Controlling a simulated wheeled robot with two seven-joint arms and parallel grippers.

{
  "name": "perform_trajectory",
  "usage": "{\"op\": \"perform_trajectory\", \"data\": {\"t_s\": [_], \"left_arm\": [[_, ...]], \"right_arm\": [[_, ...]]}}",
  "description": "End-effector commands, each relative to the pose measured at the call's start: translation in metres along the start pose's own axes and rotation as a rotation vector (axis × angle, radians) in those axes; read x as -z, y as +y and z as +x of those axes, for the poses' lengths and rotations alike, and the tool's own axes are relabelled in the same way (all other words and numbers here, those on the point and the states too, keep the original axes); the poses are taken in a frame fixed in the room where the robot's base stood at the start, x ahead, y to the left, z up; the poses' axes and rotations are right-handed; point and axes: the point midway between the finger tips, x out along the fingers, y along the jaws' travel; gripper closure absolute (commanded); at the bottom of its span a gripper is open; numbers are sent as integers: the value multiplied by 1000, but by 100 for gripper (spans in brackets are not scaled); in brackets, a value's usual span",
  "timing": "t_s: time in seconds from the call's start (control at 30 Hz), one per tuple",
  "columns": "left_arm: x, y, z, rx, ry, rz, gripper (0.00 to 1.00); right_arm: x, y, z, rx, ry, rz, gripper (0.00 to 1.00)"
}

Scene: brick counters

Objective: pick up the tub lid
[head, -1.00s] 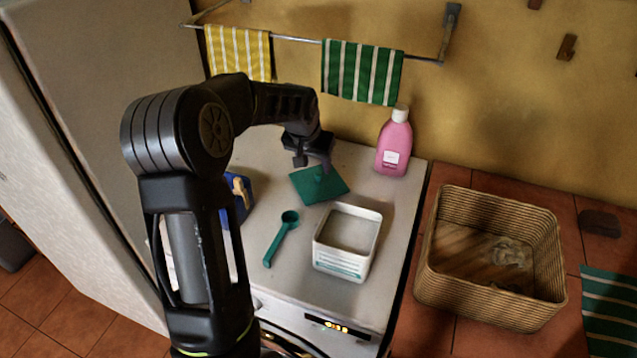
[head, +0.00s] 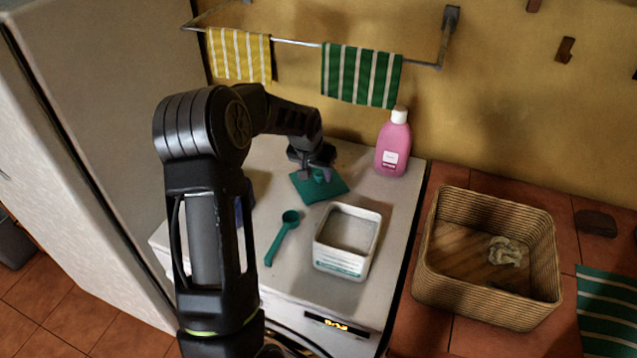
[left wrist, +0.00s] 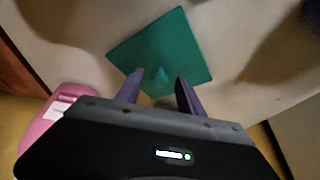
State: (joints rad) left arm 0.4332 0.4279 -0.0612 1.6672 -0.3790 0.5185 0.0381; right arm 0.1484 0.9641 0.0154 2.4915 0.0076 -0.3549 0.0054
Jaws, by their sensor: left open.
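The tub lid (head: 322,190) is a flat green square with a small knob, lying on the white machine top behind the tub. It also shows in the left wrist view (left wrist: 168,42), with its knob near the fingertips. My left gripper (head: 318,172) is over the lid's far part, pointing down. In the left wrist view my left gripper (left wrist: 160,83) has its two fingers apart, one on each side of the knob. Whether the fingers touch the lid I cannot tell. The white tub (head: 346,241) stands open, filled with pale powder. My right gripper is not in view.
A green scoop (head: 281,238) lies left of the tub. A pink bottle (head: 393,147) stands right of the lid at the back. A wicker basket (head: 440,285) with a crumpled cloth is on the tiled counter. Towels hang on a rail (head: 298,42) behind.

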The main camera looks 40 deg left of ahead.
Motion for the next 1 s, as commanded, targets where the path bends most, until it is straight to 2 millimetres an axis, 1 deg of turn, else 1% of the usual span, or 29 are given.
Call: {"op": "perform_trajectory", "data": {"t_s": [0.07,0.6,1.0], "left_arm": [[0,0,0,0,0,0,56],[0,0,0,0,0,0,100],[0,0,0,0,0,0,100]], "right_arm": [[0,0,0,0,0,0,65],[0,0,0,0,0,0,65],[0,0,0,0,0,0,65]]}}
